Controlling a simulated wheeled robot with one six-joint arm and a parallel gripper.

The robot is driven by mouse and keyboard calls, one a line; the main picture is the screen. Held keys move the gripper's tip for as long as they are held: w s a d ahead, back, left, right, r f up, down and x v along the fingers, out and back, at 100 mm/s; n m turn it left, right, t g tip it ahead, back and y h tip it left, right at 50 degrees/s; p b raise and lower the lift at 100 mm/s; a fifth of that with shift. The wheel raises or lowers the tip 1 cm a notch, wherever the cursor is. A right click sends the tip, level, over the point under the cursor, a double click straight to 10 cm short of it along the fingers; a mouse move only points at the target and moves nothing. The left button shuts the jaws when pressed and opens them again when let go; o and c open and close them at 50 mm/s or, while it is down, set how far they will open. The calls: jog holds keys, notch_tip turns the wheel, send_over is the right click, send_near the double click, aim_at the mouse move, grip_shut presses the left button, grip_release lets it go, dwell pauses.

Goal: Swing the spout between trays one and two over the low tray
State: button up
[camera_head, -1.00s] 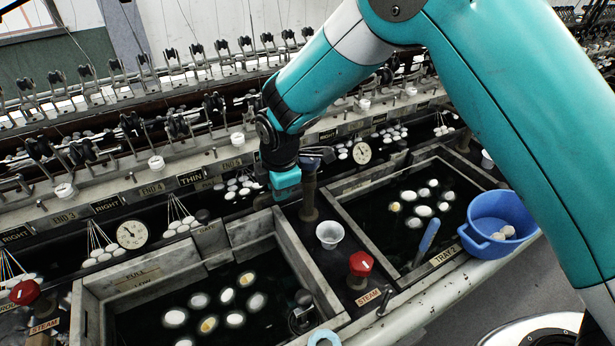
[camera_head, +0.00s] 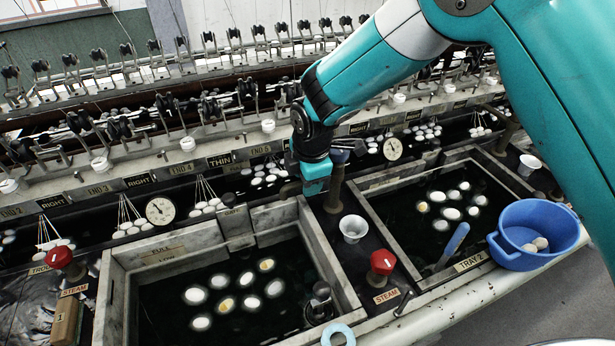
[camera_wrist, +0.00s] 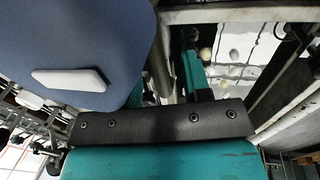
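The spout (camera_head: 335,188) is a dark brown post on the ledge between the two trays. A dark, blue-grey lever-like part (camera_head: 347,144) shows near its top. The left tray (camera_head: 112,302) holds dark water with several cocoons and has a FULL mark plate on its back wall. The right tray (camera_head: 398,255), labelled TRAY 2, also holds dark water and cocoons. My gripper (camera_head: 316,178) hangs just left of the post's top, pointing down; contact cannot be told. In the wrist view, a teal finger (camera_wrist: 193,75) shows beside a large blue-grey surface (camera_wrist: 75,45). The finger gap is unclear.
A white cup (camera_head: 353,228) and a red STEAM knob (camera_head: 383,262) stand on the ledge in front of the spout. A blue basin (camera_head: 537,235) sits at the right. A dial (camera_head: 160,211) and the reeling frame stand behind the trays.

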jog(key=shift+r, duration=0.1)
jog(key=s+d+r+b, duration=0.1)
jog(key=s+r+b, duration=0.1)
jog(key=r, duration=1.5)
jog(key=shift+s+d, duration=0.15)
jog(key=shift+s, duration=0.4)
dwell(1.0)
